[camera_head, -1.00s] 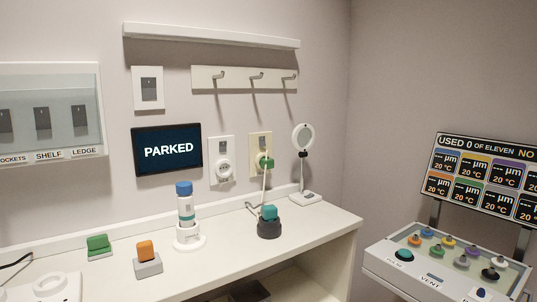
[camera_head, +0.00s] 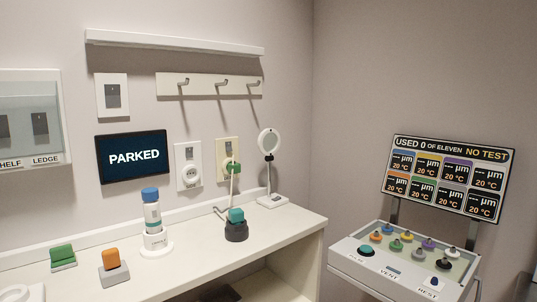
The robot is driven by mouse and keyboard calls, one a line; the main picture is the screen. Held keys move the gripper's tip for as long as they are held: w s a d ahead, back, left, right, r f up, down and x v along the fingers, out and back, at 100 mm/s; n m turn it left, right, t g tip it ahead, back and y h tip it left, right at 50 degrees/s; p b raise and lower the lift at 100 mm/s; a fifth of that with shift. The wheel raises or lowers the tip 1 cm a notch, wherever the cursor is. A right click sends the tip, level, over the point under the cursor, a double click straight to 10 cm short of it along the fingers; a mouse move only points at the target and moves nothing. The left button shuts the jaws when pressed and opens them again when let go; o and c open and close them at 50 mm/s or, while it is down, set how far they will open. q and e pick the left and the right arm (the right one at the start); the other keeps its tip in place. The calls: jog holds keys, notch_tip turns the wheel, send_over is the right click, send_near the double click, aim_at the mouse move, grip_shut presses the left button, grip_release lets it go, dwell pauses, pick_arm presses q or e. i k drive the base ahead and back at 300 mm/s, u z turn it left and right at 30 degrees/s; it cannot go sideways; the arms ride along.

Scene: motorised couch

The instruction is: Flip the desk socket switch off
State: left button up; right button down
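Two wall sockets are mounted above the desk (camera_head: 292,228). No label shows which is the desk socket, and the switch positions are too small to tell. Neither of my grippers is in view.
A PARKED screen (camera_head: 134,157), a switch panel (camera_head: 32,118) labelled LEDGE, and a hook rail (camera_head: 210,86) are on the wall. A blue-capped bottle (camera_head: 152,212), teal-topped device (camera_head: 236,226) and round-headed stand (camera_head: 270,168) occupy the desk. A button console (camera_head: 408,258) stands right.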

aim_at(228, 144)
jog(key=i, duration=0.55)
jog(key=u, duration=1.2)
